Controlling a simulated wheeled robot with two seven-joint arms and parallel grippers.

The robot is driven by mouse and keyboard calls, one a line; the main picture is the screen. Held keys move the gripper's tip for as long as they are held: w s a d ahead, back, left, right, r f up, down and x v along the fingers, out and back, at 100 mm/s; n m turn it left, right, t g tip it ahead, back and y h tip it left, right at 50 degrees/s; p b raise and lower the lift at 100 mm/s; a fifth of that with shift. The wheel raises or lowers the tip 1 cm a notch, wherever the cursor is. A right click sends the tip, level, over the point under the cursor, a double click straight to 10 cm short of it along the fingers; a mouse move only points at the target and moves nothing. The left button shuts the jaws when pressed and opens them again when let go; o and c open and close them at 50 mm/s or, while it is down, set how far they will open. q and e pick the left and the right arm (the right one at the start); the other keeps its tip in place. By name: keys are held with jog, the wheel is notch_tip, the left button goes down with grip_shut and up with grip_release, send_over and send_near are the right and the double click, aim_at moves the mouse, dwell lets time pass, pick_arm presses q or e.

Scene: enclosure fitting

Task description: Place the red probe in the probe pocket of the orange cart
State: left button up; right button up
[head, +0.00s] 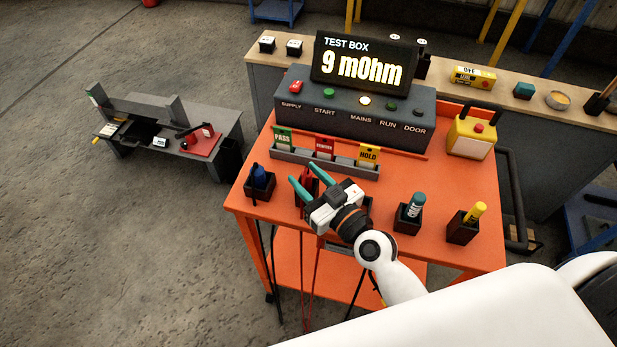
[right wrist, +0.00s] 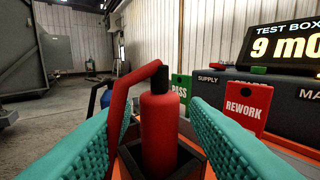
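The red probe (right wrist: 160,130) stands upright in a dark square pocket (right wrist: 190,160) on the orange cart (head: 390,180). Its red lead bends from the black top down to the left, close by the left finger in the right wrist view. My right gripper (head: 303,175) is open, its teal fingers on either side of the probe with gaps visible beside the probe body. In the head view the red probe (head: 307,184) is partly hidden by the fingers and hand, and its pocket is mostly covered. My left gripper is not in view.
A blue probe (head: 259,176) stands in the pocket to the left; teal (head: 416,206) and yellow (head: 475,213) ones stand right. Behind are a tag rack (head: 340,169) and the test box (head: 350,110) reading 9 mOhm. Leads hang below the cart's front edge.

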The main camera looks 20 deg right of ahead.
jog(key=shift+r, duration=0.15)
jog(key=b+v, duration=0.3)
jog(key=v, duration=0.9)
dwell(0.3)
